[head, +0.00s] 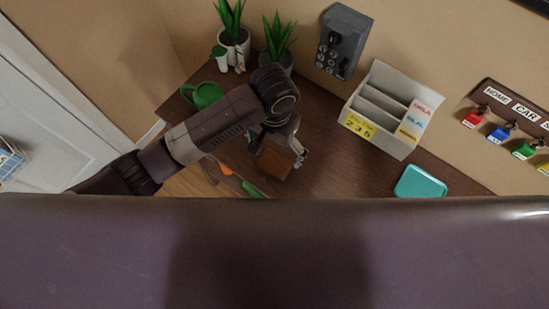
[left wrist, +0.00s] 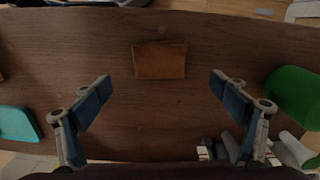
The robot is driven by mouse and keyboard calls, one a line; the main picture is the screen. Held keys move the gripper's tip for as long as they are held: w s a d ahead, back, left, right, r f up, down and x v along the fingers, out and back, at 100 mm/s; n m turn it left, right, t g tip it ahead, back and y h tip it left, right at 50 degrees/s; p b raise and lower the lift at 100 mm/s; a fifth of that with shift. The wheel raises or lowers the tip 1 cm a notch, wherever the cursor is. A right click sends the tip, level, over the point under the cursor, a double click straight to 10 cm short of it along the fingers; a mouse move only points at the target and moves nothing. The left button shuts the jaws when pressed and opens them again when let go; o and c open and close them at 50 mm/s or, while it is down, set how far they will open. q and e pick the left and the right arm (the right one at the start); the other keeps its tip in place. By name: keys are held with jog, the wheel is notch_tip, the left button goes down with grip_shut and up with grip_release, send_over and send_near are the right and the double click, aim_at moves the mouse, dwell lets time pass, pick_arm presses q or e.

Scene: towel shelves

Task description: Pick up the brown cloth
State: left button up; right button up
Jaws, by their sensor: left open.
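The brown cloth (left wrist: 160,60) lies flat as a small folded rectangle on the dark wooden table (left wrist: 220,40), seen in the left wrist view just beyond my open fingers. It also shows in the head view (head: 273,163), partly under my left gripper (head: 284,146). In the left wrist view my left gripper (left wrist: 160,84) has its two fingers spread wide, with bare table between the tips. The cloth lies roughly centred between them, apart from both. My right gripper is not in view.
A green watering can (head: 203,95) and potted plants (head: 233,38) stand at the table's back left. A pale letter organizer (head: 383,108) stands at the back right, near a teal tray (head: 420,183). A grey phone (head: 343,42) and key hooks are on the wall.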

aim_at(274, 162)
pick_arm(q)
notch_tip(274, 162, down, 8)
jog(key=shift+r+p, duration=0.25)
jog(key=shift+p, duration=0.8)
jog(key=shift+c, duration=0.4)
jog(key=c, duration=0.7)
